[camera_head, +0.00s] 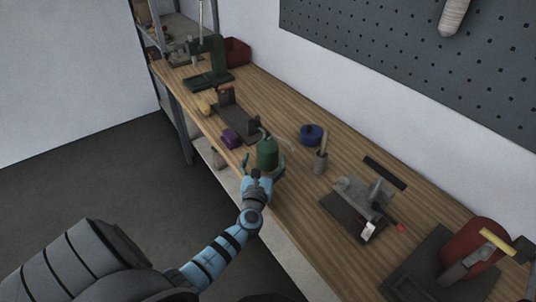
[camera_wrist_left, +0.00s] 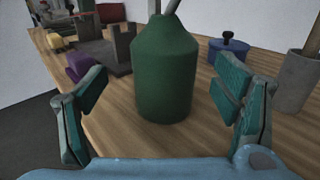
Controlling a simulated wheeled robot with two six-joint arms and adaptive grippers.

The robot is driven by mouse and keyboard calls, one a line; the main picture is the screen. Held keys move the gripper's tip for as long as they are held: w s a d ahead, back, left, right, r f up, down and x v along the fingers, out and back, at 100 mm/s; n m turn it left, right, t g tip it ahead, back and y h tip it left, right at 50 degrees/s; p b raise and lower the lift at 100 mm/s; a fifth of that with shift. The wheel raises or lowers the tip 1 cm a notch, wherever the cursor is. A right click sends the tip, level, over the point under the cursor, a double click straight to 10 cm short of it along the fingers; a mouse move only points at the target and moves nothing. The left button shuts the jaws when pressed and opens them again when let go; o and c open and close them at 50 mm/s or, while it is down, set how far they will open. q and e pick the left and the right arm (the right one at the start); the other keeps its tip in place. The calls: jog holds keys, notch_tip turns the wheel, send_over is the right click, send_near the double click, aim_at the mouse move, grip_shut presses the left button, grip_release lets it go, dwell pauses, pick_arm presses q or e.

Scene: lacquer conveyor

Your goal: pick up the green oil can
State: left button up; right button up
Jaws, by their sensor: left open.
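The green oil can (camera_head: 267,153) stands upright on the wooden workbench, near its front edge. In the left wrist view the can (camera_wrist_left: 166,75) is in the middle, with a thin spout rising from its top and its tip cut off by the frame. My left gripper (camera_head: 262,165) is open at the can. In the left wrist view the two teal fingers of the gripper (camera_wrist_left: 163,110) are spread wide, one on each side of the can, with gaps to it. My right gripper is not in view.
A blue lidded tin (camera_head: 312,134) and a grey cup (camera_head: 320,162) stand right of the can. A purple block (camera_head: 231,138) and a dark vise-like tool (camera_head: 237,121) lie left of it. A grey machine (camera_head: 364,199) sits further right on the workbench (camera_head: 335,225).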

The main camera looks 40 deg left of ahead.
pick_arm(q)
jog(key=x, duration=0.3)
jog(key=b+x, duration=0.1)
jog(key=shift+w+f, duration=0.35)
jog(key=shift+w, duration=0.1)
jog(key=shift+s+d+r, duration=0.1)
jog(key=c, duration=1.4)
jog(key=shift+c, duration=0.2)
notch_tip(320, 180, up, 14)
jog(key=p, duration=1)
notch_tip(320, 180, up, 5)
send_over(267, 152)
jog(key=x, duration=0.3)
jog(key=shift+r, duration=0.5)
